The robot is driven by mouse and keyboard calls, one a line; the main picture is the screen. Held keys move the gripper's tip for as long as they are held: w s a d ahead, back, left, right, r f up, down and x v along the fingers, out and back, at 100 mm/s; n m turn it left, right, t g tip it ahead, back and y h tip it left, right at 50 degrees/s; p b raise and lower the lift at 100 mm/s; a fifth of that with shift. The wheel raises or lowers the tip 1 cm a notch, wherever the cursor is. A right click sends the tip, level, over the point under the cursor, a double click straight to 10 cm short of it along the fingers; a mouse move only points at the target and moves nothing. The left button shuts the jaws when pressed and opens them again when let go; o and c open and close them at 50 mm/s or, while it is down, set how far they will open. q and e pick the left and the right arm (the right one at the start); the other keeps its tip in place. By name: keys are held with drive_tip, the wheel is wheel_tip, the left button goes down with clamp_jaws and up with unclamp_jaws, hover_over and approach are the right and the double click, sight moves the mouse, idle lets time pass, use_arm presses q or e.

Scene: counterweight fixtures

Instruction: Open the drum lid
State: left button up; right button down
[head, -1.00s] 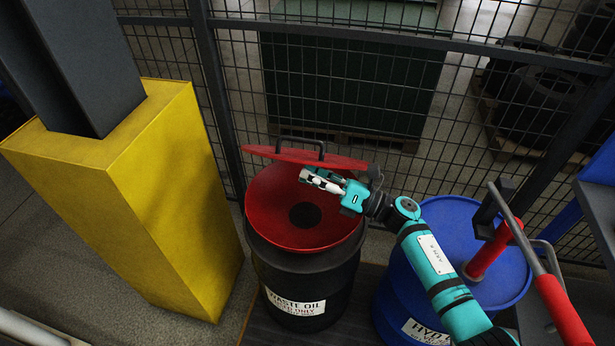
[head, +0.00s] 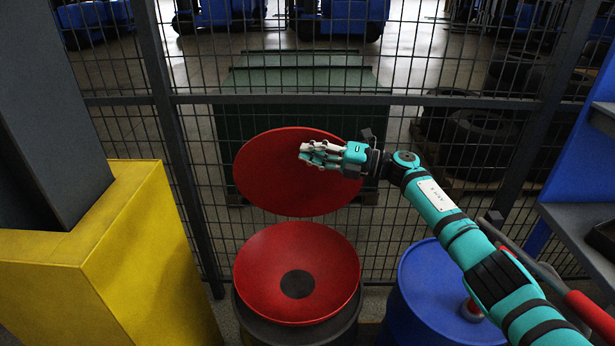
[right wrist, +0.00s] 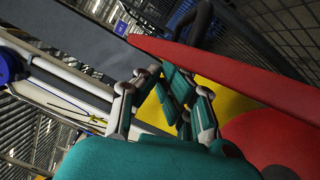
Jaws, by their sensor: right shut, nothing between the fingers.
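The drum's red round lid (head: 265,170) stands raised, tilted up behind the drum, with its flat face toward me. Below it is the red funnel-shaped drum top (head: 255,262) with a dark round centre, on the dark drum (head: 345,322). My right gripper (head: 303,153) is shut and empty, in front of the lid's upper right part. I cannot tell whether it touches the lid. In the right wrist view the lid (right wrist: 225,72) shows edge-on beside the fingers (right wrist: 160,76), with its dark handle (right wrist: 197,20) behind it. My left gripper is not in view.
A blue drum (head: 425,285) stands right of the dark drum, under my right arm. A yellow post guard (head: 125,265) is at left. A wire mesh fence (head: 330,98) runs close behind. A blue-sided shelf (head: 585,180) is at right.

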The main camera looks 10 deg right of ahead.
drive_tip(key=shift+w+d+r+m, duration=0.15)
drive_tip(key=shift+w+m, duration=0.1)
drive_tip(key=shift+w, duration=0.4)
drive_tip(key=shift+w+r+m, duration=0.15)
drive_tip(key=shift+w+m, duration=0.1)
drive_tip(key=shift+w, duration=0.35)
